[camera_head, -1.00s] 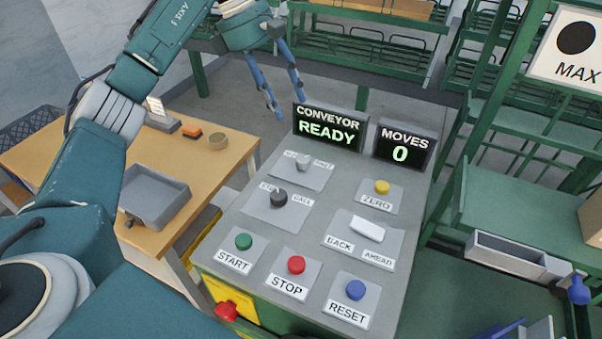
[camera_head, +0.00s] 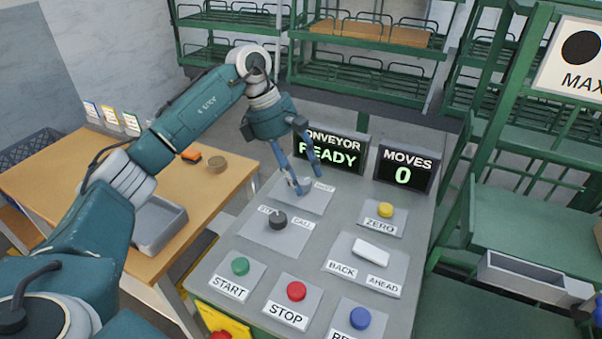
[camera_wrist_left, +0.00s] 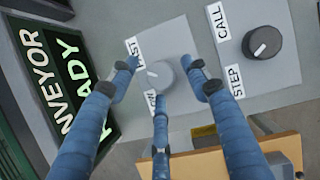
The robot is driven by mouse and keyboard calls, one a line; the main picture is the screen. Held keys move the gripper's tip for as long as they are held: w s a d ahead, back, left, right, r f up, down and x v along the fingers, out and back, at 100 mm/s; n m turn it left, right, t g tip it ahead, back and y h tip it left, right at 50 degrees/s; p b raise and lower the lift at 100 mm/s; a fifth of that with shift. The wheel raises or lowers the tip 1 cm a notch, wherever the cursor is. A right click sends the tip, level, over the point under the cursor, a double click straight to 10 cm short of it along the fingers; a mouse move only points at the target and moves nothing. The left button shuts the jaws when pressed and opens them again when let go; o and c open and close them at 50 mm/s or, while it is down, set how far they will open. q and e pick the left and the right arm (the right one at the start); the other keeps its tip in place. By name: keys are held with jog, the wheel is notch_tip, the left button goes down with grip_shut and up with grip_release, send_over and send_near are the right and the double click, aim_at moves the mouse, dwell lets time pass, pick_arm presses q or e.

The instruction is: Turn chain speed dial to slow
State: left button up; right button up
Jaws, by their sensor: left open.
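The chain speed dial is a small light grey knob (camera_wrist_left: 160,75) on a grey plate (camera_head: 318,202) at the panel's upper left. In the left wrist view, the FAST label (camera_wrist_left: 132,46) and a partly hidden label ending in "OW" (camera_wrist_left: 151,98) are beside it. The knob's pale mark points left, between the labels. My left gripper (camera_head: 308,187) is open, its blue fingers spread around the knob; I cannot tell whether they touch it. Blue and dark parts at the head view's lower right edge look like my right gripper (camera_head: 594,314), mostly cut off.
Just below is the black STEP/CALL dial (camera_head: 278,220). The yellow ZERO button (camera_head: 386,210) and white BACK/AHEAD switch (camera_head: 370,252) are to the right. The CONVEYOR READY display (camera_head: 330,152) stands close behind the fingers. A wooden table (camera_head: 60,180) is on the left.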

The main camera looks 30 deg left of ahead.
pick_arm(q)
jog(key=shift+d+f, duration=0.15)
jog(key=shift+f, duration=0.15)
jog(key=c, duration=1.1)
